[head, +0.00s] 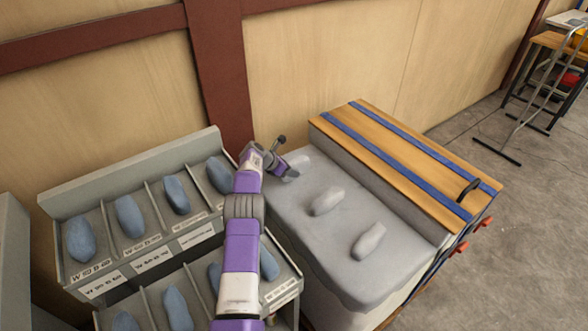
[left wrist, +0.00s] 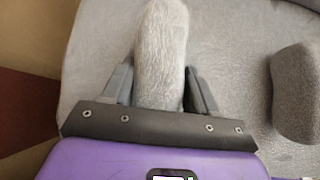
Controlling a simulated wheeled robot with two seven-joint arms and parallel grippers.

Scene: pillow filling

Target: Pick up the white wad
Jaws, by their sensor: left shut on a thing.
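Three pale grey-white wads are on the grey, cloth-like top beside the wooden board. The farthest wad (head: 299,164) is at my left gripper (head: 287,172). The left wrist view shows this wad (left wrist: 162,45) lengthwise between the two dark fingers of the gripper (left wrist: 160,88), which is shut on it. I cannot tell whether the wad is clear of the surface. The middle wad (head: 327,201) and the nearest wad (head: 369,241) lie free. Another wad (left wrist: 296,95) shows at the right edge of the left wrist view. My right gripper is not in view.
A grey divided rack (head: 130,164) with several blue wads in labelled compartments stands at the left. A wooden board (head: 400,158) with blue straps borders the grey top (head: 320,246) on the right. A wall runs behind. A stool (head: 540,85) stands far right.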

